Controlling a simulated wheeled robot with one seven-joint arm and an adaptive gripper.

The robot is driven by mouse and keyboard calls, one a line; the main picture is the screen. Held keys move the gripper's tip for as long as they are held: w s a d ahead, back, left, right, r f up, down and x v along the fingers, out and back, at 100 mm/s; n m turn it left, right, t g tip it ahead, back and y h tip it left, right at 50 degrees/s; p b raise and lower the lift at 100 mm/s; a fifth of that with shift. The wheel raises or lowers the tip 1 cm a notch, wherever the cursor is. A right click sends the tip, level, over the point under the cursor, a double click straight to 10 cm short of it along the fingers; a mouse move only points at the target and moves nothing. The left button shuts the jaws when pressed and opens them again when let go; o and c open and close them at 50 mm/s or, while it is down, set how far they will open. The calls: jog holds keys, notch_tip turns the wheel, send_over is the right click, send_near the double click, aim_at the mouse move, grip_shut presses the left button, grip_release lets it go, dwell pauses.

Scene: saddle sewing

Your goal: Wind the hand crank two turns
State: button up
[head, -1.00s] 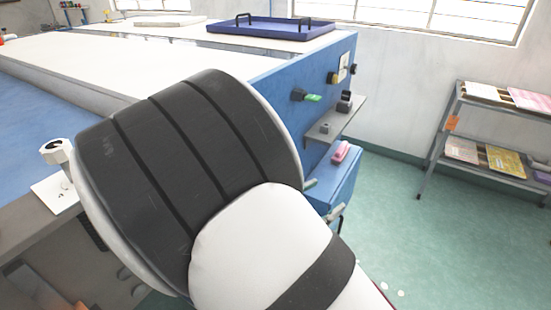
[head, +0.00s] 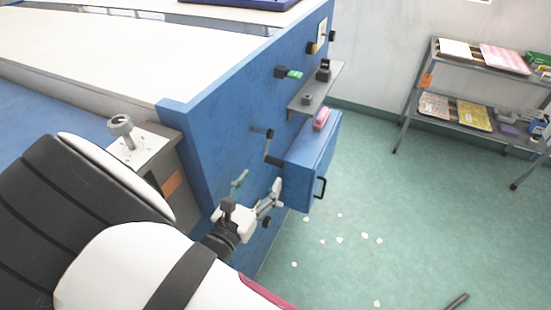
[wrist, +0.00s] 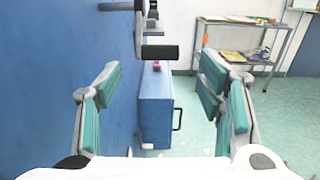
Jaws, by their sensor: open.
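The hand crank (head: 267,148) is on the blue side panel, with a grey arm hanging down and a dark grip (head: 274,160) jutting outward at its lower end. In the wrist view the crank's black grip (wrist: 160,52) lies crosswise between the tips of my open gripper (wrist: 160,78), seemingly farther out than the pads. In the head view my gripper (head: 257,190) is below the crank, beside the panel, with its teal-padded fingers spread. It holds nothing. I cannot tell the exact gap between the grip and the fingers.
A blue box (head: 312,165) with a black handle sticks out from the panel, right of the crank, with a pink item (head: 321,118) on top. A grey shelf (head: 316,90) is above. A metal rack (head: 470,125) stands by the wall. White scraps lie on the open green floor.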

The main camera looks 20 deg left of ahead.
aim_at(273, 164)
jog(key=w+b, duration=0.1)
jog(key=w, duration=0.5)
jog(key=w+b, duration=0.1)
jog(key=w, duration=0.1)
jog(key=shift+w+d+b, duration=0.3)
jog(key=shift+w+d, duration=0.05)
jog(key=shift+w, duration=0.05)
jog(key=shift+c, duration=0.3)
grip_shut()
jog(key=shift+w+f, duration=0.1)
